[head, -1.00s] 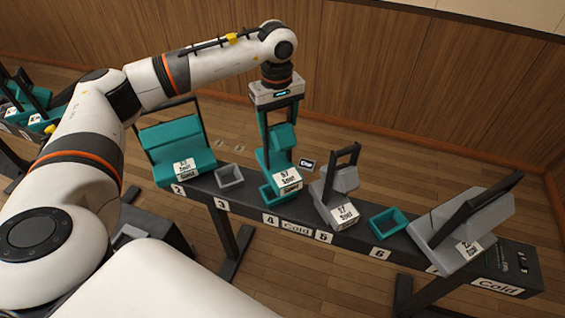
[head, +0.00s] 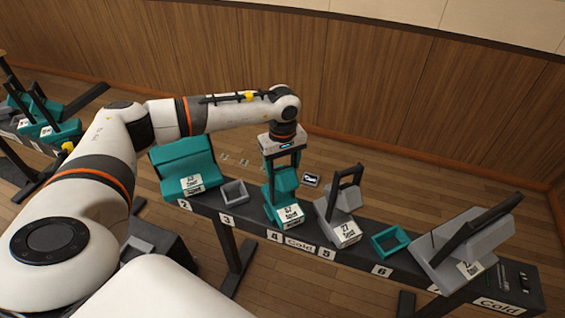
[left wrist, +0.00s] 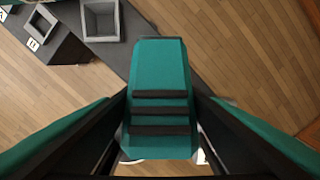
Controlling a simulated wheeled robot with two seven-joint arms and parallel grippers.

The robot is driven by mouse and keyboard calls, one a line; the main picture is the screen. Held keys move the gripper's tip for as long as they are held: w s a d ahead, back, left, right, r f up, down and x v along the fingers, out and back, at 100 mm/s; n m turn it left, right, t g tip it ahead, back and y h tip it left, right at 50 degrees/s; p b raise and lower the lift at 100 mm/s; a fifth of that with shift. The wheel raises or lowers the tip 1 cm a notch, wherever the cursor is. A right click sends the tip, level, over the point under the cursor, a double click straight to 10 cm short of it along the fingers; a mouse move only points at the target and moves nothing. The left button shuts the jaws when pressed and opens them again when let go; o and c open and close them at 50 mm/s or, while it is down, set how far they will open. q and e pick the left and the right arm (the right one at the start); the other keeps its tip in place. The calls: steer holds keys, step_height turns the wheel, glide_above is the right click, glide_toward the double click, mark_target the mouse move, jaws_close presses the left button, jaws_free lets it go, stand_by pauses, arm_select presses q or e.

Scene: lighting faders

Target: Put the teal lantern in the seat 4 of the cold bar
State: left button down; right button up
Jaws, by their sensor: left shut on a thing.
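The teal lantern (head: 284,183) has a dark handle frame and a white label near its foot. It stands upright at seat 4 (head: 274,236) of the dark cold bar (head: 350,262), its base down at the seat. My left gripper (head: 283,153) is shut on the lantern's top, coming from above. In the left wrist view the lantern (left wrist: 160,75) fills the middle between my fingers. The lantern hides the teal seat rim, so I cannot tell if its base is fully down. My right gripper is not in view.
A grey lantern (head: 340,205) stands close by at seat 5. A large teal lantern (head: 186,163) is at seat 2 and a large grey one (head: 465,240) at the right end. Empty sockets show at seat 3 (head: 234,192) and seat 6 (head: 390,240).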

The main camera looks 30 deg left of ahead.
arm_select(q)
steer(key=c, duration=0.7)
jaws_free()
steer(key=shift+f, duration=0.1)
steer(key=o, duration=0.5)
steer(key=shift+c, duration=0.2)
steer(key=shift+r, duration=0.3)
step_height(320, 180, up, 12)
steer(key=b, duration=0.2)
steer(key=shift+f+b, duration=0.1)
steer(key=shift+b, duration=0.2)
steer(key=shift+d+f, duration=0.1)
